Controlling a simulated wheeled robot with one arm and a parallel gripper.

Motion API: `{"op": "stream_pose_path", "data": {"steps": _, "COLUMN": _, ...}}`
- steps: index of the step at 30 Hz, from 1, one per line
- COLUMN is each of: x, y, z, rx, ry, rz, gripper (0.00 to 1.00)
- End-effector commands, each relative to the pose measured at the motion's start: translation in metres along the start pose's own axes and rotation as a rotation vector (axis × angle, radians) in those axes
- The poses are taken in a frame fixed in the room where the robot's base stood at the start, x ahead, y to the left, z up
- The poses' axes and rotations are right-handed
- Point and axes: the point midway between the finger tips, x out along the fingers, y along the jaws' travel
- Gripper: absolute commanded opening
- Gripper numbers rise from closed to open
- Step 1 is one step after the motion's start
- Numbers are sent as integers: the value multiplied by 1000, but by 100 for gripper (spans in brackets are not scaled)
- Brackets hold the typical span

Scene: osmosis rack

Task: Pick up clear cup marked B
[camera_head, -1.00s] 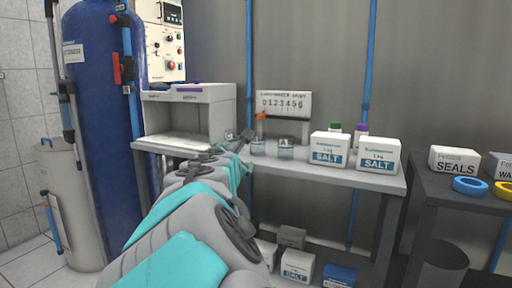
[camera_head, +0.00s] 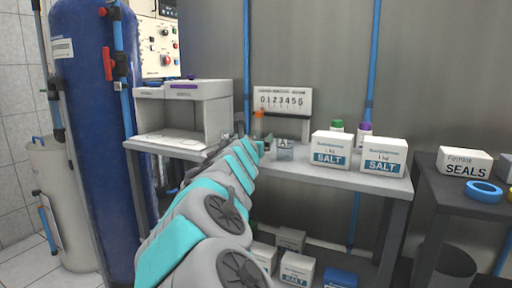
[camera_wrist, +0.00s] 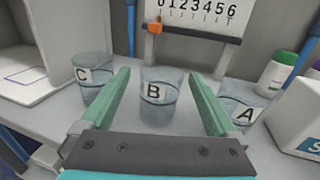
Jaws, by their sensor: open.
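The clear cup marked B (camera_wrist: 158,98) stands upright on the grey bench in the wrist view, in the middle of the picture. My gripper (camera_wrist: 160,92) is open, with one green finger on each side of cup B and a gap between each finger and the cup. Cup C (camera_wrist: 93,78) stands to the left of the left finger. Cup A (camera_wrist: 240,103) stands to the right, close to the right finger. In the head view cup A (camera_head: 285,150) shows beside my arm, which hides cups B and C.
A hardness-style number board (camera_wrist: 195,16) stands behind the cups. White salt boxes (camera_head: 331,149) and bottles with green (camera_head: 337,126) and purple caps stand on the right. A white open-fronted cabinet (camera_head: 217,117) stands on the left. The bench (camera_head: 350,180) is clear at its front.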

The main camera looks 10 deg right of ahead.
Motion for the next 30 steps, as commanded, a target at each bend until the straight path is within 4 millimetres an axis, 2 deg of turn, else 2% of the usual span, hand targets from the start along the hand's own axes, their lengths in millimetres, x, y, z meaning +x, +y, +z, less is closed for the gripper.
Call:
{"op": "stream_pose_path", "data": {"steps": 3, "x": 17, "y": -2, "z": -2, "rx": 1, "ry": 3, "rz": -1, "gripper": 94}}
{"op": "stream_pose_path", "data": {"steps": 9, "x": 36, "y": 0, "z": -1, "rx": 2, "ry": 2, "rz": 2, "gripper": 94}}
{"op": "stream_pose_path", "data": {"steps": 17, "x": 38, "y": -1, "z": -1, "rx": 1, "ry": 1, "rz": 1, "gripper": 94}}
{"op": "stream_pose_path", "data": {"steps": 30, "x": 38, "y": -1, "z": -1, "rx": 1, "ry": 1, "rz": 1, "gripper": 45}}
